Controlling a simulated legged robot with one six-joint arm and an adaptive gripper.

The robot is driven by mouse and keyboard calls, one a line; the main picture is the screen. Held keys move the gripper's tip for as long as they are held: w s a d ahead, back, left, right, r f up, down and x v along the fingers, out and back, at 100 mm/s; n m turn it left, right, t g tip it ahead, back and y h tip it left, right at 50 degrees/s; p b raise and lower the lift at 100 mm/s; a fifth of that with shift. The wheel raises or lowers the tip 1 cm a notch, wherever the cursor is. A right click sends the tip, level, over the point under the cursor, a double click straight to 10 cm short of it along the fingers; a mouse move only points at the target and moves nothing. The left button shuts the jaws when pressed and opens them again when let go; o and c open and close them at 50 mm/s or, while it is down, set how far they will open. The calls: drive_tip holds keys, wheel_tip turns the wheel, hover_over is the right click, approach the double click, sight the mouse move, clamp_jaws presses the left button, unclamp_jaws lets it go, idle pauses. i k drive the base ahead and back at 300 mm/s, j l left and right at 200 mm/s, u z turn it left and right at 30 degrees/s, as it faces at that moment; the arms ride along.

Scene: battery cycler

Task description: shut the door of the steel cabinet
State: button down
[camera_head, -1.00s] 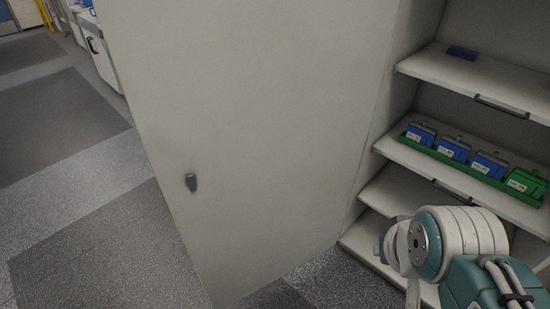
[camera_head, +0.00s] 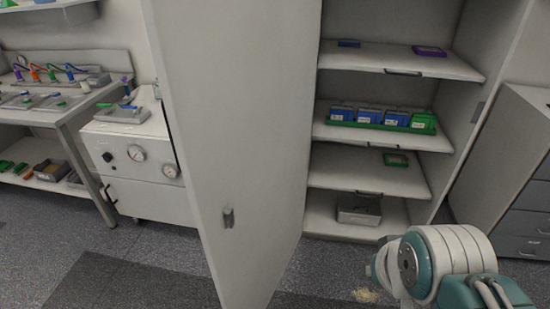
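The steel cabinet (camera_head: 490,60) stands ahead with its shelves exposed. Its pale grey door (camera_head: 245,120) is open and swung out toward me on the left of the opening. My arm shows at the bottom right, in front of the cabinet's lower part and apart from the door. My gripper's fingers are not in the frame.
A green tray with blue and green boxes (camera_head: 424,123) is on a middle shelf, and a metal box (camera_head: 358,215) is at the cabinet bottom. A white unit with gauges (camera_head: 140,165) and a workbench (camera_head: 60,112) stand left of the door. Grey drawers (camera_head: 522,225) stand to the right.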

sight(236, 78)
drive_tip(key=j+z, duration=0.2)
drive_tip(key=j, duration=0.35)
drive_tip(key=k+j+z, duration=0.2)
drive_tip(key=j, duration=0.3)
drive_tip(key=j+z, duration=0.2)
drive_tip(key=j, duration=0.35)
drive_tip(key=k+j+z, duration=0.15)
drive_tip(key=j, duration=0.35)
drive_tip(key=k+j, duration=0.4)
drive_tip(key=k, duration=0.2)
drive_tip(key=i+j+z, duration=0.15)
drive_tip(key=i, duration=0.3)
drive_tip(key=i+j, duration=0.05)
drive_tip(key=j, duration=0.05)
